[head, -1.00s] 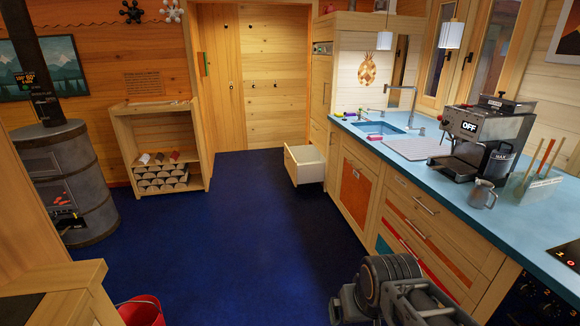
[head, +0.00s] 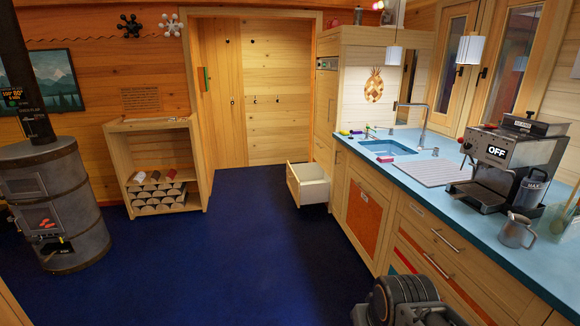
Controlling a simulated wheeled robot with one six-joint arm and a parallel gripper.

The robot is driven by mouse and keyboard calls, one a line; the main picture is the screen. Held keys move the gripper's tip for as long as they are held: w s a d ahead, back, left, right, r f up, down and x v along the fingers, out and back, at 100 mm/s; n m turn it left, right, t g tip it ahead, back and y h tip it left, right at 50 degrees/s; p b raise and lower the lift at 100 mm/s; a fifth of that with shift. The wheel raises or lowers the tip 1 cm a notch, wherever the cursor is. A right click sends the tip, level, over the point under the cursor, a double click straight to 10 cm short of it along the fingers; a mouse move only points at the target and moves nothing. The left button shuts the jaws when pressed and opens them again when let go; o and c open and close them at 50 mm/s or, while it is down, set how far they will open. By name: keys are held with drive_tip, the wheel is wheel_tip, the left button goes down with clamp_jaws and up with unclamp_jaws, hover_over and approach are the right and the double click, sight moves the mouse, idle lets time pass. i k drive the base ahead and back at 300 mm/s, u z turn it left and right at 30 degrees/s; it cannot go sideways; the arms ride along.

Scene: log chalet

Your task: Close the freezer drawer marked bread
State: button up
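A low drawer (head: 292,188) with a wooden front and pale inside stands pulled out to the left from the tall wooden cabinet (head: 328,110), near the floor. No marking on it can be read from here, so I cannot tell whether it is the bread drawer. It looks empty as far as I can see into it. Part of my arm shows at the bottom right, well in front of the drawer. My gripper's fingers are not in view.
Blue floor (head: 215,265) lies clear up to the drawer. The counter (head: 450,190) with a sink and coffee machine (head: 503,160) runs along the right. A stove (head: 55,205) and a log shelf (head: 128,165) stand at the left.

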sight(310, 181)
drive_tip(key=z, duration=0.1)
drive_tip(key=i, duration=2.25)
drive_tip(key=u, duration=0.35)
drive_tip(key=i, duration=2.3)
drive_tip(key=u, duration=0.6)
drive_tip(key=i, duration=1.15)
drive_tip(key=u, duration=0.25)
